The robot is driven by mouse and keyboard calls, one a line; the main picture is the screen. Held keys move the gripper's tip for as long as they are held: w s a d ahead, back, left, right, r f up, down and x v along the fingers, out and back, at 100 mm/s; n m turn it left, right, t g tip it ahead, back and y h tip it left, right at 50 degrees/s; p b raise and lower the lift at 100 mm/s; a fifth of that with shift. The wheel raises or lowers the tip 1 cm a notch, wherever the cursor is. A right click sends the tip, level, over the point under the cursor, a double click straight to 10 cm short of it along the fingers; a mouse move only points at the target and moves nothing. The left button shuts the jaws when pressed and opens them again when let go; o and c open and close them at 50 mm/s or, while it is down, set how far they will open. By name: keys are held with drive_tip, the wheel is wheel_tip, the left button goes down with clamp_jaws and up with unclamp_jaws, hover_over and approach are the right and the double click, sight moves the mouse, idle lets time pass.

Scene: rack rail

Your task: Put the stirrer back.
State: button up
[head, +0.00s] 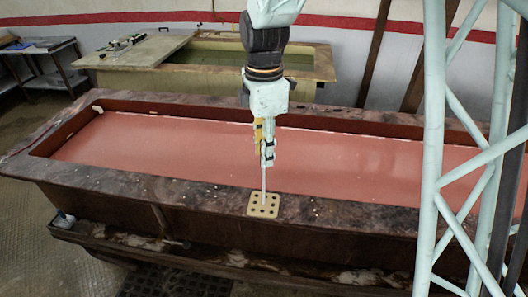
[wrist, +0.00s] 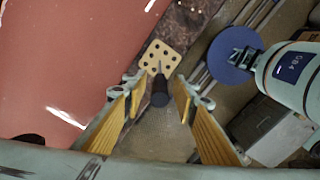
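The stirrer has a thin pale rod (head: 264,182) and a dark handle (wrist: 160,92). It stands about upright over the tan holed block (head: 263,211) on the near rim of the vat, and its lower end meets the block. I cannot tell how deep the rod sits in a hole. The wrist view also shows the block (wrist: 151,56) beyond the handle. My gripper (head: 265,160) is just above the rod. In the wrist view its two yellow-padded fingers (wrist: 158,96) are spread on either side of the handle, with gaps showing on both sides.
The long vat (head: 110,178) holds flat pink liquid (head: 200,155) behind the block. A second vat with green liquid (head: 215,62) stands behind, partly covered by boards (head: 135,50). A pale green lattice tower (head: 432,150) rises at the right.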

drive_tip(key=shift+r, duration=0.15)
drive_tip(key=shift+r+p, duration=0.45)
drive_tip(key=shift+r, duration=5.6)
